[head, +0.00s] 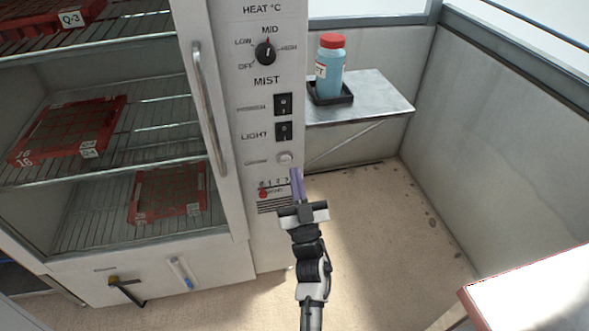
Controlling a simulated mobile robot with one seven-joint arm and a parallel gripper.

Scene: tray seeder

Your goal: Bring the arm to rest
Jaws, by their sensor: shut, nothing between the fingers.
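My gripper (296,185) is in the middle of the head view, in front of the lower part of the white control panel (235,108). Its fingers are shut with nothing between them. They point up the picture, just below a small round pale button (285,158). I cannot tell whether the fingertips touch the panel. My arm comes up from the bottom edge and stands in front of the floor. The fingers partly cover the slider scale and the vent slots near the panel's bottom.
An open cabinet with wire shelves (165,115) holding red trays (68,130) is at left, with an upright handle (208,110). A metal side shelf (375,97) bears a blue bottle (329,72) with a red cap. The floor (390,230) right of my arm is clear. A red-edged surface (535,295) is at lower right.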

